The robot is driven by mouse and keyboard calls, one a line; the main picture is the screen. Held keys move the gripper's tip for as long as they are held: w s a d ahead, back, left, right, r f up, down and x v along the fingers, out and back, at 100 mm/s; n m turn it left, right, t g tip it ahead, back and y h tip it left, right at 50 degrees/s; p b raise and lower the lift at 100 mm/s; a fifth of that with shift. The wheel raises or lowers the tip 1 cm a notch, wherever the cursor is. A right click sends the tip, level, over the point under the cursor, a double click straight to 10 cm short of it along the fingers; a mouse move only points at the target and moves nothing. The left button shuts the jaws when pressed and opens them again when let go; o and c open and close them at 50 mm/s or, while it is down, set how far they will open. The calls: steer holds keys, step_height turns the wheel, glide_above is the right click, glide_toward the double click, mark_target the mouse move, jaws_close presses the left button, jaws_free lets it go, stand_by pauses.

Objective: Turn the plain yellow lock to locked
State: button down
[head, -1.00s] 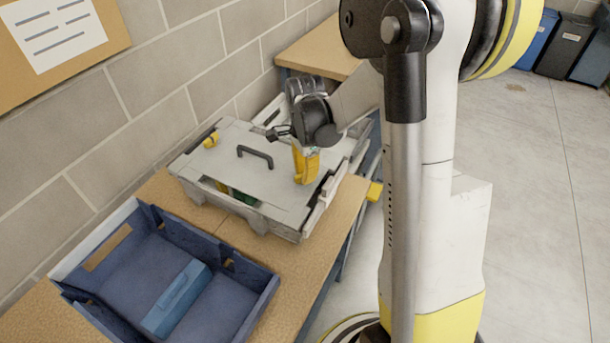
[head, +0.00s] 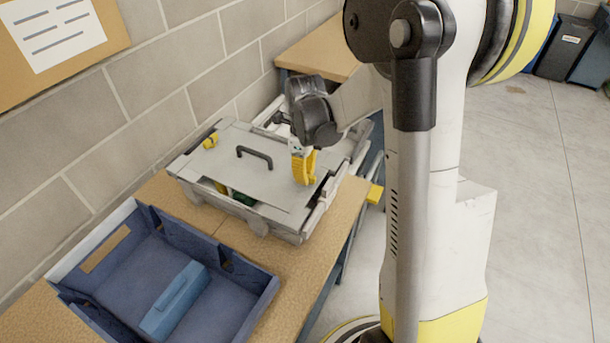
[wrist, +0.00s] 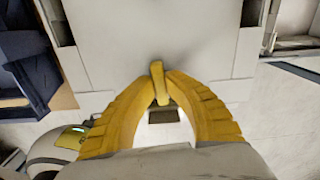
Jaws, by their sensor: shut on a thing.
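A grey case (head: 225,170) with a black handle (head: 255,153) on its flat lid stands on the wooden bench. My gripper (head: 302,176) points down at the lid's right end, with its yellow fingers low over it. In the wrist view my fingers (wrist: 160,88) are shut on a small yellow lock (wrist: 158,78), with one finger on each side of it. The fingers hide this lock in the head view. Another small yellow lock (head: 210,141) shows at the lid's far left corner, apart from my gripper.
A blue open bin (head: 250,305) with a lighter blue block (head: 174,298) inside stands on the bench (head: 225,232) in front of the case. A block wall runs behind. A yellow piece (head: 375,193) sticks out beside the bench's right edge. Open floor lies to the right.

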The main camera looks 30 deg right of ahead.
steer(key=shift+m, duration=0.6)
steer(key=c, duration=1.4)
jaws_free()
step_height(320, 180, up, 12)
